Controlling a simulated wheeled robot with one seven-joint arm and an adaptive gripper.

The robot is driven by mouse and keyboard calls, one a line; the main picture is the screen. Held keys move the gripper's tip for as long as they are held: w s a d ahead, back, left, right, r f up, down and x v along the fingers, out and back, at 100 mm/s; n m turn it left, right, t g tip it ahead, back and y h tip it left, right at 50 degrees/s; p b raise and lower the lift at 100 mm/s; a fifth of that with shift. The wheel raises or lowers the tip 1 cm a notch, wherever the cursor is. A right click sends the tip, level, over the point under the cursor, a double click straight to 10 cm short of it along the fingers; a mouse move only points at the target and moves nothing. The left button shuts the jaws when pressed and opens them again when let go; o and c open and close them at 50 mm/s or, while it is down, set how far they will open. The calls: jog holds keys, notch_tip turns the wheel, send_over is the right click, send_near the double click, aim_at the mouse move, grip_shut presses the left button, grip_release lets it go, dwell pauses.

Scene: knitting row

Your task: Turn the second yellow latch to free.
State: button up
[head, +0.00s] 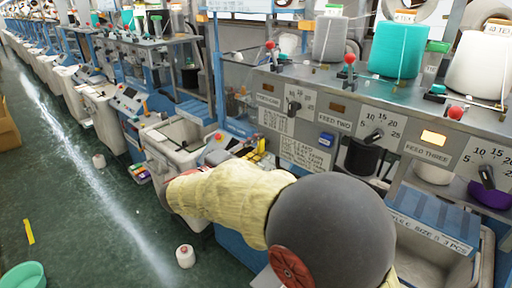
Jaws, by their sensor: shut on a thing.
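Several small yellow latches (259,148) sit close together on the blue-framed machine, just above my cream-sleeved forearm. My arm comes in from the bottom right and runs left, with its large grey joint close to the camera. My gripper (226,155) shows only as a small dark shape at the left end of the latches, mostly behind the sleeve. It is shut on a yellow latch. The fingertips are too small and covered to make out, so I cannot tell which latch in the row it holds or how far that latch is turned.
The feed panel (330,115) with dials, red-knobbed levers and yarn cones (397,50) stands on the right. A grey bin (440,262) is below it. White cones (185,256) stand on the green floor.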

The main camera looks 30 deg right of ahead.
jog(key=o, duration=1.2)
jog(key=shift+c, duration=0.2)
jog(key=shift+a, duration=0.1)
jog(key=v, duration=1.2)
